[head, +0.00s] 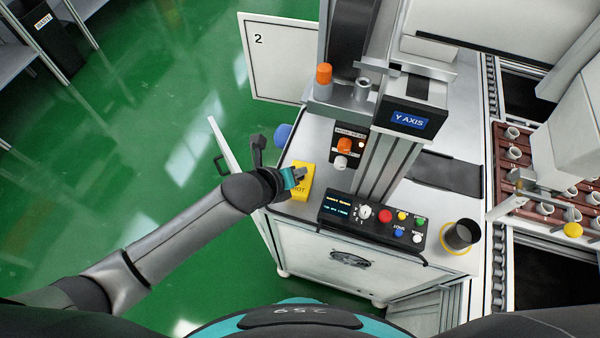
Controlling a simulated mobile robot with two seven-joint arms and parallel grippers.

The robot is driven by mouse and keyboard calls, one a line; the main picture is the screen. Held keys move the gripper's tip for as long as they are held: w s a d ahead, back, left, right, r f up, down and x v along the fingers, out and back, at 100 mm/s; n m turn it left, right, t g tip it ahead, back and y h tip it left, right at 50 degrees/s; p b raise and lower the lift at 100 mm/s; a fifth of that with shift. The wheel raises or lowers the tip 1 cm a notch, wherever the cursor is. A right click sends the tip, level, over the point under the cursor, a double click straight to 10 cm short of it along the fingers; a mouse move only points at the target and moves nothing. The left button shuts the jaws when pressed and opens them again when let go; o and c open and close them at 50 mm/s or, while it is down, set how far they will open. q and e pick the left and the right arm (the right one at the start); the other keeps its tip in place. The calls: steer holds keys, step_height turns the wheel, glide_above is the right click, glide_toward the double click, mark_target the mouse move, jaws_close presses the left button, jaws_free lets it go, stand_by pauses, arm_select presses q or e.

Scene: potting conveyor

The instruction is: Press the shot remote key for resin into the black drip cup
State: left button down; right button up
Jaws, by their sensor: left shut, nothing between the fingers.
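The shot remote (301,190) is a yellow box with dark lettering ending in "OT", on the left edge of the white machine top. My left gripper (297,177) is shut and empty, with its fingertips over the box. The fingers and wrist hide part of the box and its key. I cannot tell whether the fingertips touch the key. The black drip cup (461,235) stands at the right front corner of the machine top, with a yellow ring around its base. My right gripper is not in view.
A control panel (372,226) with a display, knob and coloured buttons lies between the remote and the cup. The Y AXIS column (387,165) rises behind it. A small box with an orange knob (345,146) stands behind the remote. A conveyor with potted parts (508,180) runs at right.

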arm_select(q)
steer(key=shift+f, duration=0.45)
stand_by(0.3)
steer(key=shift+r, duration=0.15)
steer(key=shift+r+p, duration=0.75)
steer(key=shift+p, duration=0.05)
step_height(320, 180, up, 5)
steer(key=p, duration=0.5)
stand_by(0.8)
